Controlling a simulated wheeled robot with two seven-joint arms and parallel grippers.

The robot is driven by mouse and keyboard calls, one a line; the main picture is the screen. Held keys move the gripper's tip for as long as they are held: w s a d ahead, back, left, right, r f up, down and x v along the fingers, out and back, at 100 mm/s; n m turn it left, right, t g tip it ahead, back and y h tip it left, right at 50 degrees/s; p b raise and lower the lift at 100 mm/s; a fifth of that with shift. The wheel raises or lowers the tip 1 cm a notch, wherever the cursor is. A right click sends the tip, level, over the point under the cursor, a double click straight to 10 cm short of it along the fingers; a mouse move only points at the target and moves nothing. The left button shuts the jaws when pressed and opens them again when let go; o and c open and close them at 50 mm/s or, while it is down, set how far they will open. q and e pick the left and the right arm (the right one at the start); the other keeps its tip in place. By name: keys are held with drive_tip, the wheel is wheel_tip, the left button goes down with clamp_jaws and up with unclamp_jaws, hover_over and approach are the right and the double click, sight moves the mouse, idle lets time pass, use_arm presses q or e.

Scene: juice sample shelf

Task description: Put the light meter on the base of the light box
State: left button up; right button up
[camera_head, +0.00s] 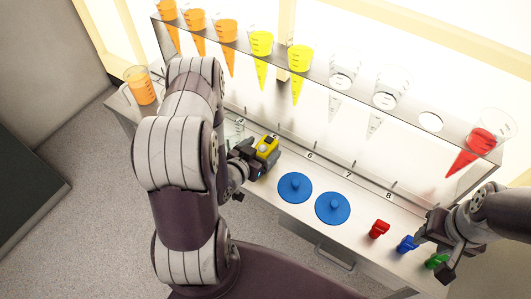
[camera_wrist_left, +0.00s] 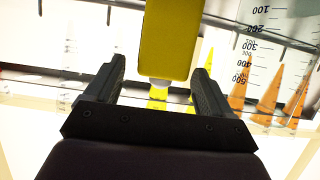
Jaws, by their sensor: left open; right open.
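The light meter (camera_head: 266,148), a yellow block with a dark part, is at the front of the light box near number 5. It also shows in the left wrist view (camera_wrist_left: 172,40) as a yellow block with a pale dome at its near end. My left gripper (camera_head: 256,160) is open, with the meter between or just beyond its fingertips; I cannot tell whether they touch it. The light box base (camera_head: 330,168) is the pale strip with numbers below the cone rack. My right gripper (camera_head: 440,250) is open near the blue and green pieces, away from the meter.
Two blue discs with knobs (camera_head: 295,187) lie right of the meter. Red (camera_head: 378,229), blue (camera_head: 407,244) and green (camera_head: 436,261) pieces stand further right. Orange, yellow, clear and red cones hang in the rack (camera_head: 400,113) above. An orange jug (camera_head: 141,87) stands at the left end.

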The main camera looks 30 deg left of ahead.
use_arm(q)
drive_tip(key=x, duration=0.3)
drive_tip(key=c, duration=1.4)
